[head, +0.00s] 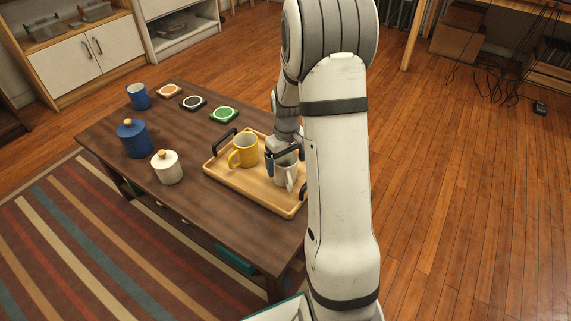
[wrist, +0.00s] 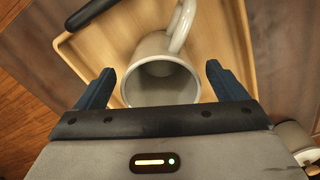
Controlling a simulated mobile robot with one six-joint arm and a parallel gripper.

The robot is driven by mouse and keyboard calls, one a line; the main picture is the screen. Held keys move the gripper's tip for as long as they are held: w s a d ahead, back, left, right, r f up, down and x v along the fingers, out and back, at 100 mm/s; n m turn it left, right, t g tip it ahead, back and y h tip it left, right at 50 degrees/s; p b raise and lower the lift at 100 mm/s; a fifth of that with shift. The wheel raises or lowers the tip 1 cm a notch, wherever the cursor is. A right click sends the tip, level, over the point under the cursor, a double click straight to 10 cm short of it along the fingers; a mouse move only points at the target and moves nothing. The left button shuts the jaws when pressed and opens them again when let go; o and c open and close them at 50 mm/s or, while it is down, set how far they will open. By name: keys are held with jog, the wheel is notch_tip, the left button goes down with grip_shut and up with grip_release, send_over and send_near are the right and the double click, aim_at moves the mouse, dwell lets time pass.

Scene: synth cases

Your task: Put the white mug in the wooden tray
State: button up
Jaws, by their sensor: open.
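The white mug (head: 285,176) stands in the wooden tray (head: 262,191) at the right end of the dark table. It also shows in the wrist view (wrist: 160,80), with its handle pointing up in the picture, over the tray's pale floor (wrist: 105,45). My gripper (wrist: 155,88) is open, with one blue finger on each side of the mug and a visible gap to each. In the head view my gripper (head: 284,160) is at the mug's top, and my arm hides part of the tray's right side.
A yellow mug (head: 243,150) stands in the tray left of the white mug. A white lidded jar (head: 167,167), a blue lidded jar (head: 133,139), a blue mug (head: 138,96) and several coasters (head: 223,114) are on the table (head: 195,194).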

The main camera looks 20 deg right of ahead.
notch_tip(320, 180, up, 10)
jog(key=r+p, duration=0.1)
jog(key=p, duration=0.2)
jog(key=s+a+r, duration=0.2)
jog(key=s+a, duration=0.1)
jog(key=s, duration=0.4)
jog(key=s+a+r+m, duration=0.1)
jog(key=s+a+r, duration=0.2)
jog(key=s, duration=0.4)
jog(key=s+a+r+m+t, duration=0.1)
jog(key=s+a+r, duration=0.1)
jog(key=s+a, duration=0.3)
jog(key=shift+s+a+r, duration=0.25)
jog(key=shift+s+r, duration=0.1)
jog(key=shift+s, duration=0.8)
jog(key=shift+r, duration=0.1)
notch_tip(320, 180, up, 32)
jog(key=t+p, duration=0.1)
jog(key=p, duration=2.8)
jog(key=shift+t, duration=0.3)
jog(key=shift+s, duration=0.1)
